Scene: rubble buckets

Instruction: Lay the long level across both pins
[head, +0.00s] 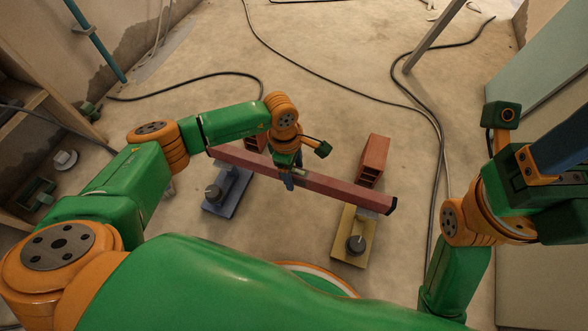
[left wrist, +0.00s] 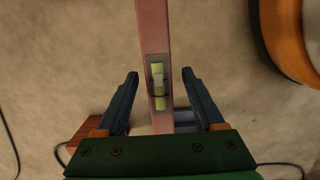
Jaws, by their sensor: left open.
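The long level (head: 335,189) is a dull red bar with a dark end cap and a green vial. It spans above the far ends of a blue plate (head: 222,198) and a yellow plate (head: 351,250). Each plate carries a grey knob. I cannot make out the pins or tell whether the level rests on them. My left gripper (head: 289,182) is over the middle of the level. In the left wrist view my open fingers (left wrist: 160,73) stand on both sides of the level (left wrist: 154,35), with gaps. My right gripper (head: 560,140) is raised at the right; its fingers are unclear.
A red brick (head: 374,158) stands behind the level at right; another (head: 256,143) is partly hidden behind my left arm. Black cables (head: 330,78) cross the floor. Wooden shelving (head: 40,105) stands left and a pale panel (head: 540,60) right. The floor beyond the bricks is mostly clear.

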